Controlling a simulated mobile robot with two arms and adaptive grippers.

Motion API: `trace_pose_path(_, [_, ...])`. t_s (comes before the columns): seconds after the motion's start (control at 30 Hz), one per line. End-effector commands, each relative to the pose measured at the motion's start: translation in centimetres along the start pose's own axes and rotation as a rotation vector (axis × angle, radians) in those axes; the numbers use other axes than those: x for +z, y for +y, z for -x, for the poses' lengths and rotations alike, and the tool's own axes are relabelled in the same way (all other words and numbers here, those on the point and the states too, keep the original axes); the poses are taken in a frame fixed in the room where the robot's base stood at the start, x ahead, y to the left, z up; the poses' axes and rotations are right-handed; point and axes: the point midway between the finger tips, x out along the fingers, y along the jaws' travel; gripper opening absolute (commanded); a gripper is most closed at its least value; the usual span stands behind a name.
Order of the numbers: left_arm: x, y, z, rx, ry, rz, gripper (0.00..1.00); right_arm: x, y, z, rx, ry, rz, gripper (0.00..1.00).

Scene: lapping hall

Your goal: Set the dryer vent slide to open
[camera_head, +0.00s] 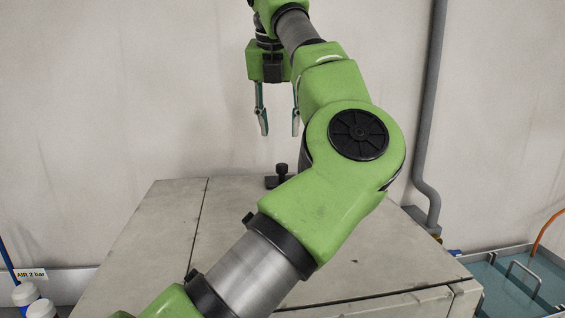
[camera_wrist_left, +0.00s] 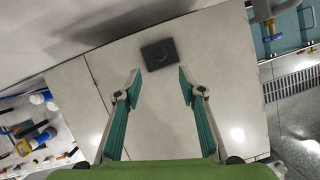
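The vent slide (camera_head: 280,177) is a small black knob on a flat dark base, on top of the grey dryer cabinet (camera_head: 165,215) near its back edge. In the left wrist view the slide (camera_wrist_left: 158,54) shows from above as a dark square with a round knob, ahead of and between the fingers. My left gripper (camera_head: 279,122) hangs pointing down above the slide, open and apart from it. Its two green-padded fingers also show in the left wrist view (camera_wrist_left: 158,80), with nothing between them. My arm hides part of the cabinet top. I see no open or shut marking. My right gripper is not in view.
A grey pipe (camera_head: 429,110) runs down the wall at the right. A tray with a teal bottom (camera_head: 500,285) stands at the lower right. An "AIR 2 bar" label (camera_head: 31,275) and white containers (camera_head: 27,294) are at the lower left. The back wall stands close behind the cabinet.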

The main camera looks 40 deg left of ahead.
Motion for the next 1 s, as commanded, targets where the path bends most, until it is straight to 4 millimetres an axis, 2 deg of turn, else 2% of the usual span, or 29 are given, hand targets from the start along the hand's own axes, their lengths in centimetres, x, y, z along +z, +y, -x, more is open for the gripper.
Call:
trace_pose_path(0.1, [-0.1, 0.0, -1.8, 0.002, 0.005, 0.001, 0.37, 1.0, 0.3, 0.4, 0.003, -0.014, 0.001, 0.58])
trace_pose_path(0.23, [0.0, 0.0, -4.5, 0.003, 0.005, 0.000, 0.37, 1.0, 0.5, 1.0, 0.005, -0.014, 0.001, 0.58])
trace_pose_path(0.4, [0.0, 0.1, -8.1, 0.005, 0.005, 0.002, 0.37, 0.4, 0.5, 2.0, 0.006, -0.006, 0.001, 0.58])
trace_pose_path(0.6, [0.0, 0.1, -11.3, 0.004, 0.002, 0.000, 0.37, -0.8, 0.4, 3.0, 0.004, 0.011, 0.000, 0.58])
trace_pose_path(0.8, [0.0, 0.1, -12.9, 0.004, -0.001, 0.000, 0.37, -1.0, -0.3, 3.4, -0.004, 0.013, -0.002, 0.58])
trace_pose_path(1.0, [0.0, 0.1, -13.2, 0.003, -0.001, 0.000, 0.37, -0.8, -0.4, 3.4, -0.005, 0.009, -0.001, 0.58])
